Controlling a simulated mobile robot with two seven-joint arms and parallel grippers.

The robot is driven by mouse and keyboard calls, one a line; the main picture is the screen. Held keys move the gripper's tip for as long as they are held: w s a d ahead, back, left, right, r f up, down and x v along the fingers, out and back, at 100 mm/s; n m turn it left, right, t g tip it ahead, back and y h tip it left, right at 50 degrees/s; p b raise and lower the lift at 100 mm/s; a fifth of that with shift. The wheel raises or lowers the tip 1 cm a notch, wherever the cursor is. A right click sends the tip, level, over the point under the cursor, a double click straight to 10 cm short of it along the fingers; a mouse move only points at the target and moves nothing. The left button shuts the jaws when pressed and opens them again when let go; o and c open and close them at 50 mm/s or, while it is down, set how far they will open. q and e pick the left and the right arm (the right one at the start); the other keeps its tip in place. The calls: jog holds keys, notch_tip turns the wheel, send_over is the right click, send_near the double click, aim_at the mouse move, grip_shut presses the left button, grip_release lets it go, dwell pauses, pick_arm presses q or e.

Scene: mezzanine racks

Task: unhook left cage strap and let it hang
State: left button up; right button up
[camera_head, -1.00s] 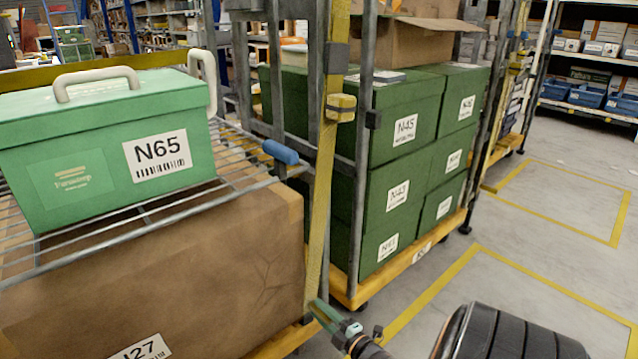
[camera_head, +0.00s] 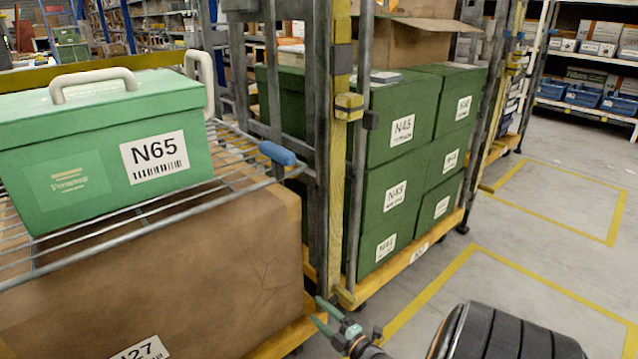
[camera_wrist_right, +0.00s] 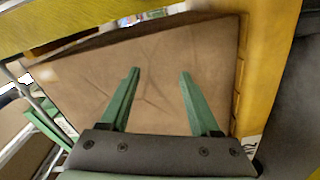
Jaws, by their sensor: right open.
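The yellow cage strap (camera_head: 337,200) hangs almost straight down along the grey cage posts, left of the stacked green boxes. A yellow buckle block (camera_head: 348,106) sits on it at mid height. Its lower end is near the orange cage base. My right gripper (camera_head: 318,312) is open just below and left of the strap's lower end, apart from it. In the right wrist view the two green fingers (camera_wrist_right: 158,90) are spread with nothing between them, in front of a brown box. My left gripper is not in view.
A green case N65 (camera_head: 95,150) stands on a wire shelf (camera_head: 240,165) above the large brown box (camera_head: 180,270). A cage of green boxes (camera_head: 400,185) stands to the right. Yellow-lined floor (camera_head: 540,270) is clear at the right.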

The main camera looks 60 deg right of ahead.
jog(key=p+v, duration=0.2)
jog(key=v, duration=1)
jog(key=shift+p, duration=0.4)
jog(key=shift+w+r, duration=0.1)
